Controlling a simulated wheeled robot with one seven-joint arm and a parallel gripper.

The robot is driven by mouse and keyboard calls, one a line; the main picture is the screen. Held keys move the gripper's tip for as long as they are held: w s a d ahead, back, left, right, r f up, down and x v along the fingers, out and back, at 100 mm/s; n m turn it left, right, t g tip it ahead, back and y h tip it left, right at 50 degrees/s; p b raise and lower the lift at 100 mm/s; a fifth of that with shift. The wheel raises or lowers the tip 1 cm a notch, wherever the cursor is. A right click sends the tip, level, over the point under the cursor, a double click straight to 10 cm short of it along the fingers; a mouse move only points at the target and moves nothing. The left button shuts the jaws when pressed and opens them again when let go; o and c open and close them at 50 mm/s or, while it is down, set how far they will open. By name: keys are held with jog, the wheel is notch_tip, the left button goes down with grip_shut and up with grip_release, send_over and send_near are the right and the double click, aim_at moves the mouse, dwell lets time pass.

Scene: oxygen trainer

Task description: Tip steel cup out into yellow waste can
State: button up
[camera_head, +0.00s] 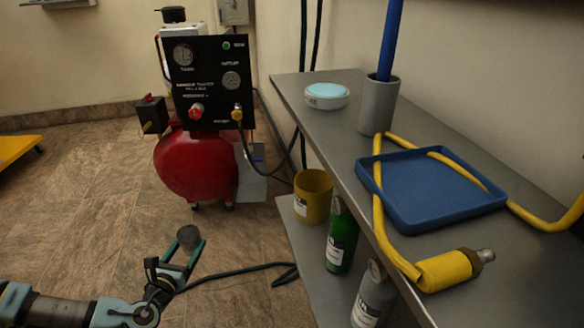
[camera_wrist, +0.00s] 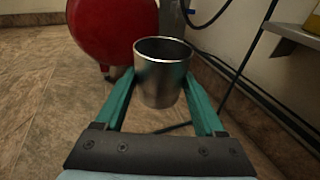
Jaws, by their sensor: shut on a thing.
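The steel cup (camera_wrist: 161,84) is upright between the two green fingers of my gripper (camera_wrist: 162,98) in the wrist view. My gripper is shut on it, and its inside is too dark to tell what it holds. In the head view the cup (camera_head: 189,237) shows small and grey at the tip of my gripper (camera_head: 183,254), above the tiled floor. The yellow waste can (camera_head: 313,196) stands upright and open on the lower shelf at right, well apart from the cup. The upper shelf's edge is close beside it.
A red compressor tank (camera_head: 196,165) with a black panel (camera_head: 209,82) stands behind the gripper. A green bottle (camera_head: 341,238) and a grey bottle (camera_head: 372,297) stand near the can. The upper shelf holds a blue tray (camera_head: 428,214). A black hose (camera_head: 240,271) lies on the floor.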

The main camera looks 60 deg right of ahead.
jog(key=s+d+r+m+g+y+p, duration=0.1)
jog(key=s+d+r+m+g+p, duration=0.2)
jog(key=s+r+g, duration=0.3)
jog(key=s+d+r+m+g+y+p, duration=0.1)
jog(key=s+d+r+m+g+p, duration=0.3)
jog(key=s+r, duration=0.9)
jog(key=s+d+r+m+g+p, duration=0.3)
jog(key=s+d+r+m+g, duration=0.2)
jog(key=s+r+g, duration=0.3)
notch_tip(320, 180, up, 3)
jog(key=shift+s+d+r+m+y+p, duration=0.2)
jog(key=shift+s+d+m+y+p, duration=0.2)
jog(key=shift+s+m, duration=0.5)
